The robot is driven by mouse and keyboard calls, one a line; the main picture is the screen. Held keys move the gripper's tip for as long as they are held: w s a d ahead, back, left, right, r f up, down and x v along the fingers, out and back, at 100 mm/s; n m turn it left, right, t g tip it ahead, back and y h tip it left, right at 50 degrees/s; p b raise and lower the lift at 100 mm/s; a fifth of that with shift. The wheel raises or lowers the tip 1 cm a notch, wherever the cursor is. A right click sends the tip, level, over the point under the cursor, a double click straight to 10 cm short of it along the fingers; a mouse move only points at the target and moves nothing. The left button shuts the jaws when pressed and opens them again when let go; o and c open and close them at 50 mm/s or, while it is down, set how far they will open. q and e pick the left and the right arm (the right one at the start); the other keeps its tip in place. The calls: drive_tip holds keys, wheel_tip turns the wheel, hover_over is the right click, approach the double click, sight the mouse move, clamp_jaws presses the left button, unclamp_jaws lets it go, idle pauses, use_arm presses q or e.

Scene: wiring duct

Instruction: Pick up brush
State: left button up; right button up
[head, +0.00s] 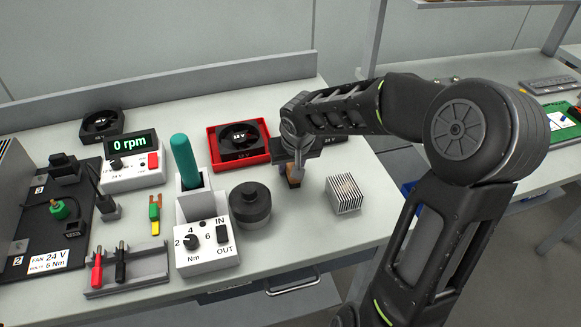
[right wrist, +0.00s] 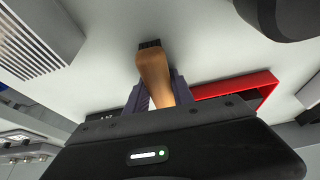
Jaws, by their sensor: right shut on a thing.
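The brush (right wrist: 154,72) has a tan wooden handle and short dark bristles. In the right wrist view it sits between the two fingers of my right gripper (right wrist: 158,92), with its bristle end pointing away from the gripper. In the head view my right gripper (head: 294,178) points down at the table, between the black round knob-like part and the finned heatsink, and is shut on the brush. The gripper mostly hides the brush there. I cannot tell whether the brush touches the table. My left gripper is not in view.
A silver finned heatsink (head: 343,194) stands close to the right. A black round part (head: 250,204) stands to the left. A red tray (head: 215,160) with a black fan (head: 240,138) lies behind. A torque driver stand (head: 205,250) is further left. Bare table lies in front of the gripper.

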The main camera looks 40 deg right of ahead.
clamp_jaws()
drive_tip(key=shift+r, duration=0.1)
drive_tip(key=shift+r+p, duration=0.25)
drive_tip(key=shift+p, duration=0.25)
wheel_tip(320, 180, up, 10)
drive_tip(key=shift+f, duration=0.15)
idle(0.3)
